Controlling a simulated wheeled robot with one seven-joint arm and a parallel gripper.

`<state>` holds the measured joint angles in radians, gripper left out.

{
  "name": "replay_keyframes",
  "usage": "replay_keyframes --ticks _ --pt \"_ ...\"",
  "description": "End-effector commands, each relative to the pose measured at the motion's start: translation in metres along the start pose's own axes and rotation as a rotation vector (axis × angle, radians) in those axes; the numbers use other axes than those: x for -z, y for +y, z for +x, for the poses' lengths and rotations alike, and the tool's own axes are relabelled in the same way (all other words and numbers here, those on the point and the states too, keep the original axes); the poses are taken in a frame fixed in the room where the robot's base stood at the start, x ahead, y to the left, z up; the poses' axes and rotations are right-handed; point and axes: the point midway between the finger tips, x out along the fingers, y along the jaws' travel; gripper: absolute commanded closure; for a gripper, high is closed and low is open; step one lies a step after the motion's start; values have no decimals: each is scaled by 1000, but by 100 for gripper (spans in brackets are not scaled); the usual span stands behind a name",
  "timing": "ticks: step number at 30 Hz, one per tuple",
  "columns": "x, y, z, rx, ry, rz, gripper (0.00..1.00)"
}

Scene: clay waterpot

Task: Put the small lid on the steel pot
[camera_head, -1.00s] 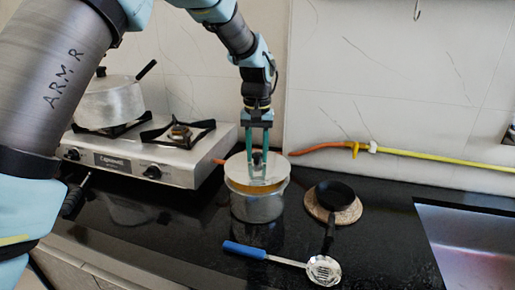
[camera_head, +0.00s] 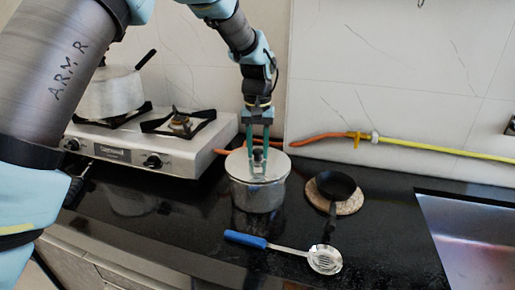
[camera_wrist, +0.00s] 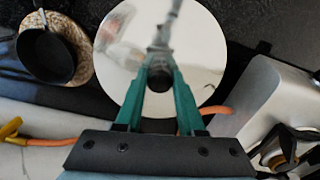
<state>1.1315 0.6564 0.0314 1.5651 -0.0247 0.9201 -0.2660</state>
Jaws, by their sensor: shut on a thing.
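The small lid (camera_head: 244,168) is a round, shiny metal disc with a dark knob. It lies level across the mouth of the steel pot (camera_head: 257,196), which stands on the black counter in the head view. My gripper (camera_head: 258,157) points straight down over the lid and is shut on its knob. In the wrist view the lid (camera_wrist: 204,58) fills the middle below my gripper's green fingers (camera_wrist: 160,88); the pot is hidden under it there. I cannot tell whether the lid is fully seated on the rim.
A gas stove (camera_head: 185,150) with a larger lidded pot (camera_head: 108,95) stands at left. A small black pan (camera_head: 336,185) sits on a round mat (camera_head: 348,207) at right. A blue-handled skimmer (camera_head: 290,250) lies in front. A sink (camera_head: 470,240) is at far right.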

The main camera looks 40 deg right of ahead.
Motion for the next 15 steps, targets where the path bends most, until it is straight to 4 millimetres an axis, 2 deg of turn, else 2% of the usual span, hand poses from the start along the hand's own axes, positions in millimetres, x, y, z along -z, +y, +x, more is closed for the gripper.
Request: replay_keyframes --ticks 15 --pt "0 0 7 0 1 0 100"
